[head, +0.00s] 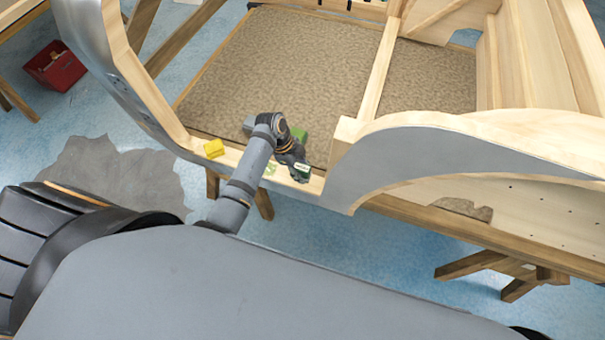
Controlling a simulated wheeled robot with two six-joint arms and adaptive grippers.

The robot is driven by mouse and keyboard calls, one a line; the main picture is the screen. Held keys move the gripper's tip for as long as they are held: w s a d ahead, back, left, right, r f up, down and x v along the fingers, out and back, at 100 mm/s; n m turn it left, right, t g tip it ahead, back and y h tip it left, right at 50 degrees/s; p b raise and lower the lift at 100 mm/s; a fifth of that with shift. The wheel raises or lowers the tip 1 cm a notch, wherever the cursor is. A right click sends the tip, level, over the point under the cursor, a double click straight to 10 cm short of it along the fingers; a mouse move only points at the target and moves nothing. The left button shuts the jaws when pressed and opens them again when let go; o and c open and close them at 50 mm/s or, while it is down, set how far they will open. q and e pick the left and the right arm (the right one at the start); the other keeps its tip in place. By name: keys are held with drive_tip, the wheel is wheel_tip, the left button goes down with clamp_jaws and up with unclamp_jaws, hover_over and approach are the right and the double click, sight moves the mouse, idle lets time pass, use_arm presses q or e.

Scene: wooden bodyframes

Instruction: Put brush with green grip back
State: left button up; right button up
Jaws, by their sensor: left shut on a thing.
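My left arm reaches over the wooden sill (234,158) of the bodyframe. Its left gripper (296,160) is shut at the sill's inner edge, by the carpeted floor (290,60). A green part, seemingly the brush with green grip (300,135), shows right beside the gripper. The gripper and wrist hide most of it, so I cannot make out its bristles or its full outline. A dark green piece with a pale mark also shows just below the gripper; I cannot tell whether it belongs to the brush. My right gripper is out of view.
A yellow block (214,148) lies on the sill left of my arm. A curved grey-faced wooden panel (440,150) rises to the right, and a tall curved post (100,60) stands at left. A red bin (55,68) sits on the blue floor. The carpeted area is clear.

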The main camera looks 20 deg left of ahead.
sight(303, 175)
use_arm(q)
drive_tip(key=shift+w+f, duration=0.1)
drive_tip(key=shift+f, duration=1.75)
drive_tip(key=o, duration=1.1)
drive_tip(key=shift+r, duration=0.1)
drive_tip(key=v, duration=1.2)
drive_tip(key=shift+b, duration=0.4)
